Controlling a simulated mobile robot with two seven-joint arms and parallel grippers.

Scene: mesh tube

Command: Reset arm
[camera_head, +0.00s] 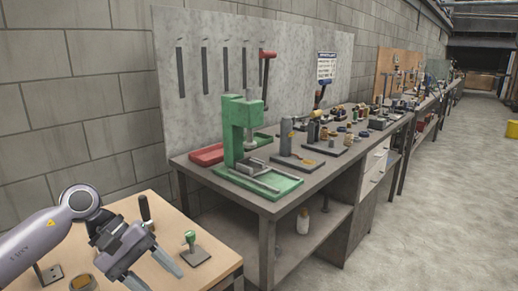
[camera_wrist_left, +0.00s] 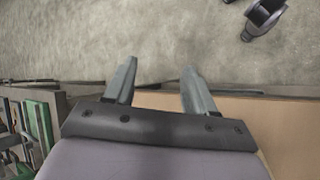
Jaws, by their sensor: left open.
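My left gripper (camera_head: 160,272) hangs at the lower left of the head view, over the wooden table (camera_head: 228,262). Its two grey fingers are apart with nothing between them. The left wrist view also shows the fingers (camera_wrist_left: 160,68) spread and empty, with the floor beyond them and a strip of wooden tabletop (camera_wrist_left: 290,125) at right. My left arm (camera_head: 40,235) comes in from the left edge. My right gripper is not seen.
A green-topped piece on a dark plate (camera_head: 195,250) stands right of the gripper. A black-handled tool (camera_head: 145,208) stands behind it. A grey workbench (camera_head: 268,205) with a green press (camera_head: 238,125) stands beyond. Open floor (camera_head: 440,220) lies at right.

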